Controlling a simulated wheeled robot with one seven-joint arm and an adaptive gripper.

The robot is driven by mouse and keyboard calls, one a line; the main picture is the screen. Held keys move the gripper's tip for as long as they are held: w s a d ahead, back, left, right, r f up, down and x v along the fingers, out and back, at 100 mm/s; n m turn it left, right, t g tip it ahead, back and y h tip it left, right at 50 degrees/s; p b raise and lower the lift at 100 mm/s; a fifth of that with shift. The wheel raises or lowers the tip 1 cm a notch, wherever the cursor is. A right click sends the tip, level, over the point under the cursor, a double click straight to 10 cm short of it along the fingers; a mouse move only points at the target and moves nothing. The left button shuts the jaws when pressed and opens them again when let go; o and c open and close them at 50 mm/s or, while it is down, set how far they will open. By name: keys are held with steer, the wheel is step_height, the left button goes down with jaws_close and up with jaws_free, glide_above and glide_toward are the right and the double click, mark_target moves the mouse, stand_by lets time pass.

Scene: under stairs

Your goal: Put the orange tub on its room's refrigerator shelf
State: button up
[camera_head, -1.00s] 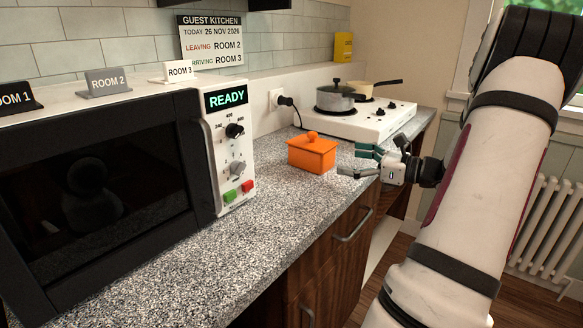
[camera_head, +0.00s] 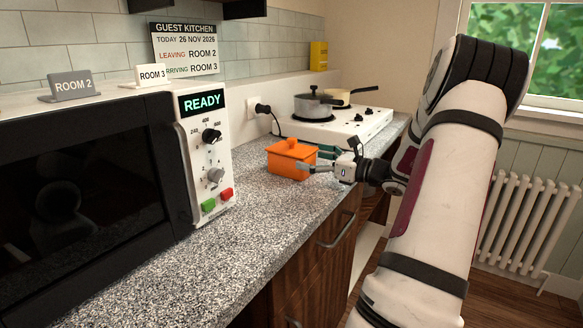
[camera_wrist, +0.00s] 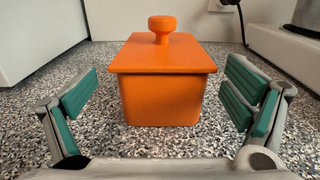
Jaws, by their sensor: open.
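The orange tub (camera_head: 290,161) is a small box with a lid and a round knob. It stands upright on the speckled counter, right of the microwave. My gripper (camera_head: 313,161) is open at the tub's right side in the head view. In the wrist view the tub (camera_wrist: 162,95) sits straight ahead, centred between the open green-padded fingers of my gripper (camera_wrist: 160,105). The fingers are apart from the tub on both sides, and nothing is held. No refrigerator is seen.
A microwave (camera_head: 85,190) with a READY display fills the left. Room signs (camera_head: 153,75) stand on it. A wall notice (camera_head: 187,49) reads leaving Room 2, arriving Room 3. A hob (camera_head: 345,125) with two pans is behind the tub. The front counter is clear.

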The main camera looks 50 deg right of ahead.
mark_target(301, 150)
steer(key=w, duration=0.4)
steer(key=shift+f+b, duration=0.15)
steer(key=shift+b, duration=0.25)
steer(key=c, duration=1.7)
steer(key=shift+r, duration=0.3)
steer(key=shift+r+p, duration=0.6)
steer(key=shift+r, duration=1.05)
steer(key=shift+s+a+r+p, duration=0.2)
steer(key=shift+s+p, duration=0.2)
steer(key=shift+s, duration=2.2)
steer(key=shift+s+a+r+p, duration=0.2)
steer(key=shift+s+p, duration=0.25)
steer(key=shift+s, duration=2.2)
steer(key=shift+s+a+r+p, duration=0.2)
steer(key=shift+s+p, duration=0.2)
steer(key=shift+s, duration=2.2)
